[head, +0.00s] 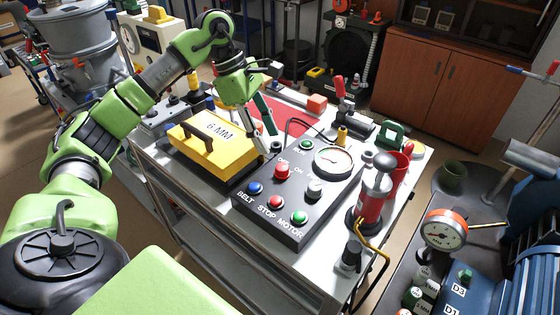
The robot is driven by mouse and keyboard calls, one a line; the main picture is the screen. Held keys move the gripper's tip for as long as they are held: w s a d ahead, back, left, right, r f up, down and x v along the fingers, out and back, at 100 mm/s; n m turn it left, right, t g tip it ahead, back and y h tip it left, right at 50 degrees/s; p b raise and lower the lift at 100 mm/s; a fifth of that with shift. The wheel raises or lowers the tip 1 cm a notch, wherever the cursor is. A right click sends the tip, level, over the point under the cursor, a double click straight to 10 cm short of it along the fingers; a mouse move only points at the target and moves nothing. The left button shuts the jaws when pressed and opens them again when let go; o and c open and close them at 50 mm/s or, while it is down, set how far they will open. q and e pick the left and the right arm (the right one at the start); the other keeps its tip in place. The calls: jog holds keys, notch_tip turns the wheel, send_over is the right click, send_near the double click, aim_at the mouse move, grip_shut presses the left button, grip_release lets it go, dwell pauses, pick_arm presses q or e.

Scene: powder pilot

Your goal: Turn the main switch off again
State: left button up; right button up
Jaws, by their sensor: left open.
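A dark control box (262,208) lies on the white bench top. It carries a red knob (282,171) with the labels OFF and ON beside it, which looks like the main switch; its exact setting is too small to tell. My left gripper (268,142) is open and empty, pointing down just behind the red knob, above the box's back left edge, and apart from the knob as far as I can tell. The box also has a grey knob (315,188), a round gauge (333,161), and blue, red and green buttons marked BELT, STOP and MOTOR. My right gripper is not in view.
A yellow case (207,158) marked 6 MM stands close left of the box. A red and grey pump-like bottle (371,197) and a red cup (397,172) stand to its right. A red mat (283,122) lies behind. Machinery with a gauge (445,232) is at the right.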

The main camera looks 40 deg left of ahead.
aim_at(281, 166)
pick_arm(q)
jog(key=p+x, duration=0.1)
jog(key=x, duration=0.8)
jog(key=shift+d, duration=0.1)
jog(key=c, duration=1.1)
